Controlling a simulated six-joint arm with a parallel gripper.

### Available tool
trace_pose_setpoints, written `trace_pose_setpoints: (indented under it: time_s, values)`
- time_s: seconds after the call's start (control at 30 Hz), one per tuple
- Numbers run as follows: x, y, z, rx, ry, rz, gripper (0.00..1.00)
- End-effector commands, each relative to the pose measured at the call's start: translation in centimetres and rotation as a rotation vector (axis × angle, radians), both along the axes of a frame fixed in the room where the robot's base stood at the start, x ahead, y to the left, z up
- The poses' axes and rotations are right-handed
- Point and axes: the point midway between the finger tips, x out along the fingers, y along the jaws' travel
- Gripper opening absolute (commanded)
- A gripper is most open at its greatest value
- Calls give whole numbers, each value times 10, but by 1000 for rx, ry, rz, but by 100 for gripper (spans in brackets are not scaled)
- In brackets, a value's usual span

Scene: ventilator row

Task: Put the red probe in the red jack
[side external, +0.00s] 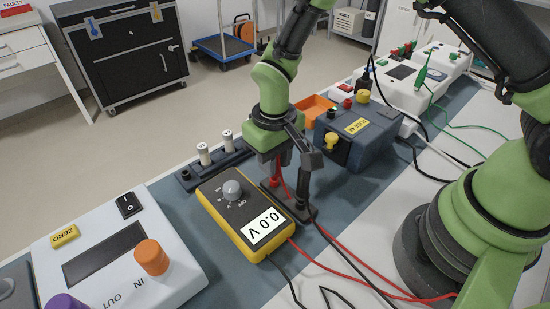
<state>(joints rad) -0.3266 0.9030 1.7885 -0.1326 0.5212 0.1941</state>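My gripper (285,152) points down over a small dark holder (289,203) to the right of the yellow multimeter (246,212). A red probe-like piece (275,168) shows just under the gripper, with a thin red lead beside it. The gripper body and dark fingers partly cover it, so I cannot tell whether they grip it. A black upright piece (302,187) stands in the holder close to the fingers. The meter display reads 0.0 V. A small red cap (347,103) is on top of the blue-grey box (358,135); I cannot tell whether it is the red jack.
A white unit (117,262) with orange and purple knobs stands at the front left. White cylinders (204,154) stand in a dark rack behind the meter. An orange tray (314,108) lies beyond the gripper. Red and black leads cross the bench at the front right.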

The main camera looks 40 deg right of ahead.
Motion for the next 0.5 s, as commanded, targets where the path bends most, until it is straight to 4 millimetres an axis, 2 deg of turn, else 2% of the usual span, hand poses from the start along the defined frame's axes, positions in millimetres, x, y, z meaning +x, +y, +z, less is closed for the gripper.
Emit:
trace_pose_setpoints:
  time_s: [0.03,0.1,0.5]
  values:
    - [0,0,0,0,0,0,14]
    - [0,0,0,0,0,0,0]
    - [0,0,3,1,-2,0,0]
